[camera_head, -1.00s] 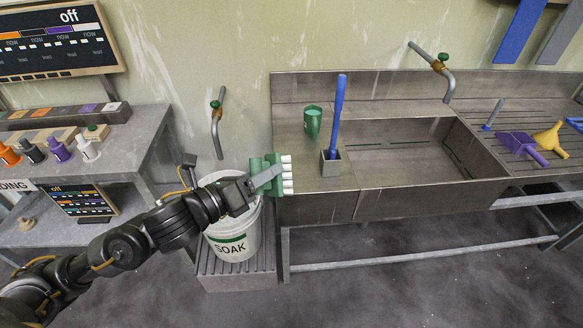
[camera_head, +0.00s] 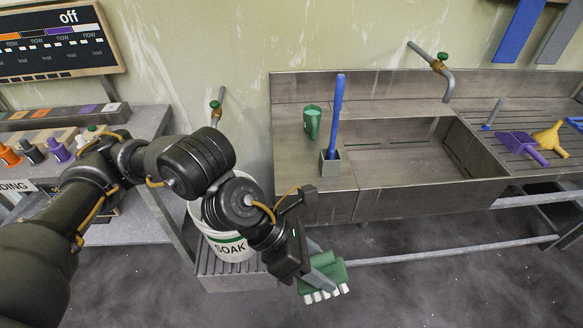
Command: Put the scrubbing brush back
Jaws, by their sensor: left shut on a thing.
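My left gripper (camera_head: 315,268) is shut on the green scrubbing brush (camera_head: 333,273). It holds the brush in the air in front of the sink bench, right of the bucket, with the white bristles (camera_head: 322,295) pointing down toward the floor. The gripper hides part of the brush. My right gripper is not in view.
A white SOAK bucket (camera_head: 232,247) stands on a slatted stand (camera_head: 238,282), partly behind my left arm. On the sink bench (camera_head: 290,140) are a green cup (camera_head: 312,123) and a blue-handled brush (camera_head: 337,115) in a grey holder (camera_head: 330,163). A rail (camera_head: 440,250) runs below.

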